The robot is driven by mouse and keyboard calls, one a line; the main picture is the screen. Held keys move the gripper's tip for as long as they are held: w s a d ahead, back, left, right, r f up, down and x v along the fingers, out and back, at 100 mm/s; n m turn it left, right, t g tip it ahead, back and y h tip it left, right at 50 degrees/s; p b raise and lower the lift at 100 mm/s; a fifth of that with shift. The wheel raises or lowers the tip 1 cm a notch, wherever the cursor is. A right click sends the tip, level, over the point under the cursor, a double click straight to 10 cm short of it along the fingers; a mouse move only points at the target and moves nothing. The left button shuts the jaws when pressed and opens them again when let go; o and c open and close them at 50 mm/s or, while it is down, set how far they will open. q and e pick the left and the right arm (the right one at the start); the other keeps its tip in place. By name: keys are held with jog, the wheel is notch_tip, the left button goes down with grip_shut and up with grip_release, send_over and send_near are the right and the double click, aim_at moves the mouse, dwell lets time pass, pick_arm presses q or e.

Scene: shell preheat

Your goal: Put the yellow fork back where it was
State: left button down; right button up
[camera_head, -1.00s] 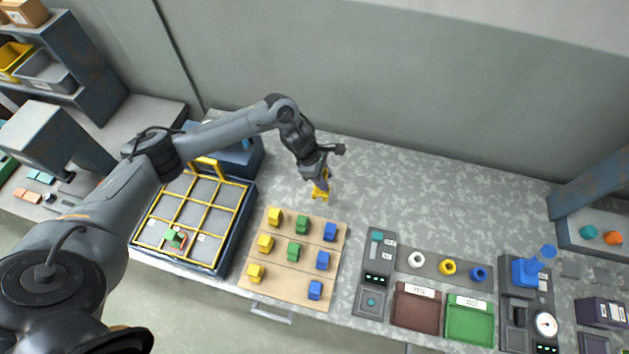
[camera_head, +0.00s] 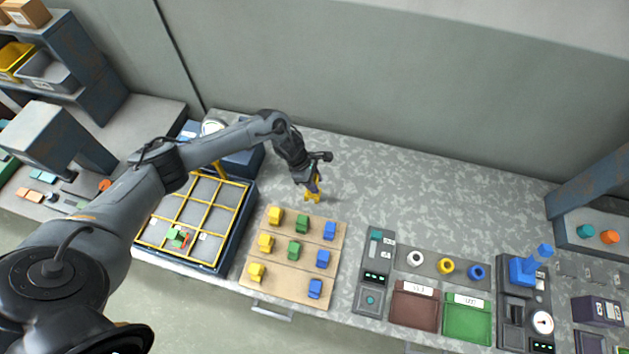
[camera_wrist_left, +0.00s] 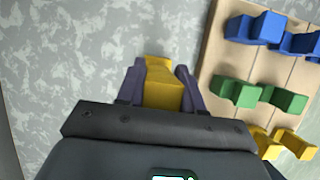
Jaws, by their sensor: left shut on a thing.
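My left gripper (camera_head: 314,187) is shut on a yellow fork (camera_head: 312,196) and holds it over the grey worktop, behind the wooden board (camera_head: 278,291). In the left wrist view the same yellow fork (camera_wrist_left: 163,88) sits between the two purple fingers. Whether it touches the worktop I cannot tell. On the board stand other yellow (camera_head: 265,243), green (camera_head: 302,224) and blue (camera_head: 323,260) forks in columns. The front place of the green column looks empty. My right gripper is not in view.
A blue tray with a yellow grid (camera_head: 208,222) stands left of the board, with a green piece (camera_head: 175,236) in it. A grey control box (camera_head: 372,273), brown bin (camera_head: 414,308) and green bin (camera_head: 468,320) stand to the right.

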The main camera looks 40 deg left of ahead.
pick_arm(q)
jog(key=shift+f, duration=0.15)
jog(key=c, duration=0.7)
grip_release()
